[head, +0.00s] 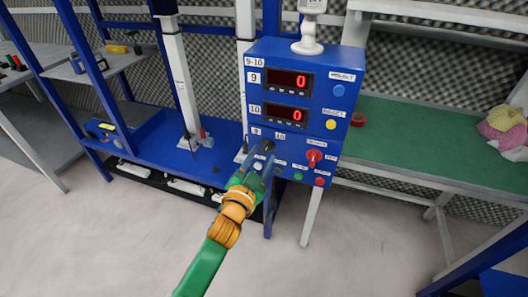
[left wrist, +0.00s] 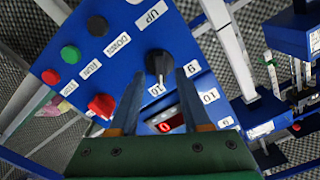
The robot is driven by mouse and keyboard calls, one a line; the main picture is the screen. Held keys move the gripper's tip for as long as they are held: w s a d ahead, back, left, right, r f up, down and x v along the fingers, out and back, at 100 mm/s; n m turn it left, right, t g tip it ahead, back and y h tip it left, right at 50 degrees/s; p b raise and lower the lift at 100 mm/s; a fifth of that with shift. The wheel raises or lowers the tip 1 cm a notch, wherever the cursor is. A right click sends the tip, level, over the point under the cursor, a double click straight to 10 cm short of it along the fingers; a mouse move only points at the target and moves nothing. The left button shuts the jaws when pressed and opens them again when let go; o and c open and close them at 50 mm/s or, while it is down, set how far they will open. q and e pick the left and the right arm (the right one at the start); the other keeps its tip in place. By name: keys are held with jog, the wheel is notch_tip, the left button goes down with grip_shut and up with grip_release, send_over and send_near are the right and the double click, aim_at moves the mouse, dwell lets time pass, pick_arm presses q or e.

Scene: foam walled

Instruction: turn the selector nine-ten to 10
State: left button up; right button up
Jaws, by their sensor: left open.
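The blue control panel (head: 306,93) stands upright with two red displays, each reading 0, labelled 9 and 10. The selector nine-ten, a black knob (left wrist: 158,62), sits between small labels 9 and 10 low on the panel's left side. In the head view the selector (head: 268,145) is partly hidden by my gripper. My left gripper (head: 259,161) is open in front of it. In the left wrist view the two fingers (left wrist: 160,81) point at the knob, one on each side; I cannot tell whether they touch it. Which label the knob points to is unclear. My right gripper is not in view.
A red knob (head: 314,156) and several coloured buttons are on the panel near the selector. A green-topped bench (head: 400,140) stands to the right. A blue frame with white columns (head: 183,85) stands to the left. The floor in front is clear.

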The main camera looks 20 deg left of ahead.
pick_arm(q)
jog(key=s, duration=0.5)
jog(key=shift+a, duration=0.1)
jog(key=shift+w, duration=0.1)
